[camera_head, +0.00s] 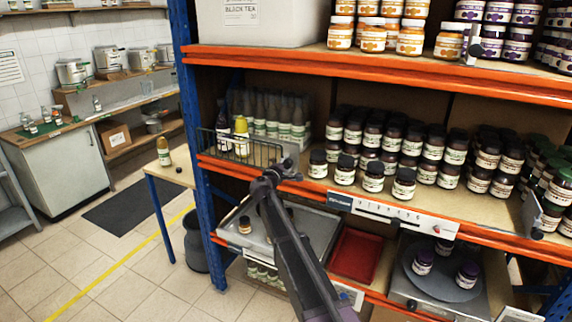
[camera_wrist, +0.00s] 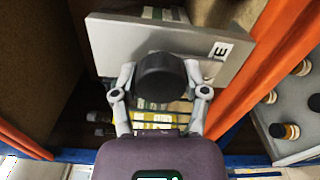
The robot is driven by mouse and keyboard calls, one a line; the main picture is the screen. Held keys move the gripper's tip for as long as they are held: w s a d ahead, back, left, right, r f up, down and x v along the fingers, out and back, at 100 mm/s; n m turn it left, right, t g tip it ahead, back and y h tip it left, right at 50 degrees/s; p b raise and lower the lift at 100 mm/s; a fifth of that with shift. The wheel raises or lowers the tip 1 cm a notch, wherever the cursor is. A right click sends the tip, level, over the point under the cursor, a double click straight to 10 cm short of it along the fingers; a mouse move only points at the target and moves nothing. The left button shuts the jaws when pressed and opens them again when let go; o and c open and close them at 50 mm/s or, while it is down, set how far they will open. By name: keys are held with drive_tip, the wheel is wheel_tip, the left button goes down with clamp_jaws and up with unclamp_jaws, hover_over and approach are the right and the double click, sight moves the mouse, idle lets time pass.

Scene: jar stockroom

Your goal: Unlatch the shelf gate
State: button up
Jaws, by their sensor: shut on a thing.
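My gripper (camera_head: 272,176) is at the front edge of the middle shelf, beside the right end of a dark wire gate (camera_head: 262,153). The gate stands in front of several bottles. In the wrist view my gripper (camera_wrist: 160,80) has its two fingers closed on either side of a round black knob (camera_wrist: 160,72). The knob sits on a flat grey plate (camera_wrist: 112,42) with a white label bearing an "E". The plate (camera_head: 291,157) also shows in the head view, just behind my gripper. My gripper hides the knob there, and the latch's state cannot be told.
Dark-lidded jars (camera_head: 374,177) stand right of my gripper on the same shelf. The orange shelf beam (camera_head: 320,191) runs below it. A blue upright (camera_head: 187,130) stands at the left. Below are a grey tray (camera_head: 262,250), a red tray (camera_head: 355,254) and a round turntable (camera_head: 440,288).

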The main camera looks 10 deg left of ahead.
drive_tip(key=shift+w+d+r, duration=0.15)
drive_tip(key=shift+w, duration=0.15)
drive_tip(key=o, duration=1)
drive_tip(key=shift+o, duration=0.6)
drive_tip(key=shift+d, duration=0.1)
drive_tip(key=shift+s+f, duration=0.2)
drive_tip(key=v, duration=1.1)
drive_tip(key=shift+s+a, duration=0.2)
drive_tip(key=shift+s, duration=0.15)
drive_tip(key=shift+r, duration=0.1)
